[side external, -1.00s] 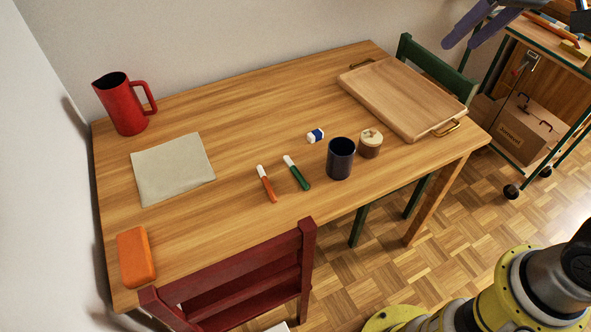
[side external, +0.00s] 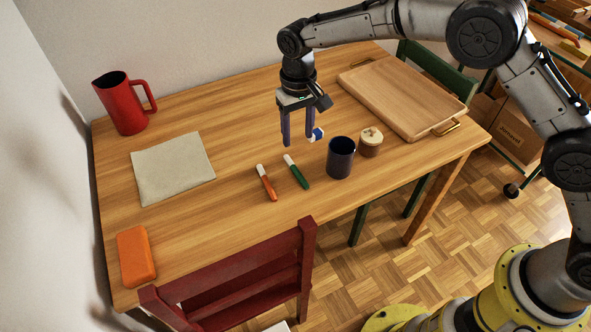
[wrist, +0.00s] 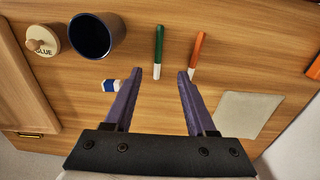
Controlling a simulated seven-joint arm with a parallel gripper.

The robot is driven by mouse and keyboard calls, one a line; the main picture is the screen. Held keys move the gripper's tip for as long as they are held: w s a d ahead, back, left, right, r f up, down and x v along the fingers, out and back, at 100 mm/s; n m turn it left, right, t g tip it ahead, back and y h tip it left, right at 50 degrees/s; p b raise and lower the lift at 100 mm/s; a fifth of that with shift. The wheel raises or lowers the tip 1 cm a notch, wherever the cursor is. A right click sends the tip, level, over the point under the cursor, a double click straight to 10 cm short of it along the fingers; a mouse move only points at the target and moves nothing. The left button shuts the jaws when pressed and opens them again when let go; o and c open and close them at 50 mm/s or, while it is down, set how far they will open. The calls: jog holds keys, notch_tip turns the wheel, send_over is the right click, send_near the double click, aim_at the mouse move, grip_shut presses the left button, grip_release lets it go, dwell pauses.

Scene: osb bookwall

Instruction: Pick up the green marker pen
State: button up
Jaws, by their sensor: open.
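The green marker pen (side external: 296,172) lies on the wooden table, its white end towards the wall. It shows again in the wrist view (wrist: 158,52), just beyond my fingertips and a little left of the middle of the gap. My gripper (side external: 298,142) hangs fingers down above the table, open and empty. In the wrist view its two purple fingers (wrist: 170,74) stand apart with bare table between them. The marker is outside the fingers, and neither finger appears to touch it.
An orange marker (side external: 266,183) lies left of the green one. A dark cup (side external: 340,158), a glue pot (side external: 370,143) and a blue and white eraser (side external: 319,134) are to the right. A red chair (side external: 250,278) stands at the front edge. A grey cloth (side external: 172,168) lies left.

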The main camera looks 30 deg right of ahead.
aim_at(299, 174)
notch_tip(299, 174, down, 13)
jog(key=shift+s+d+f, duration=0.1)
jog(key=shift+d+f, duration=0.05)
jog(key=shift+f, duration=0.05)
grip_shut()
dwell(0.7)
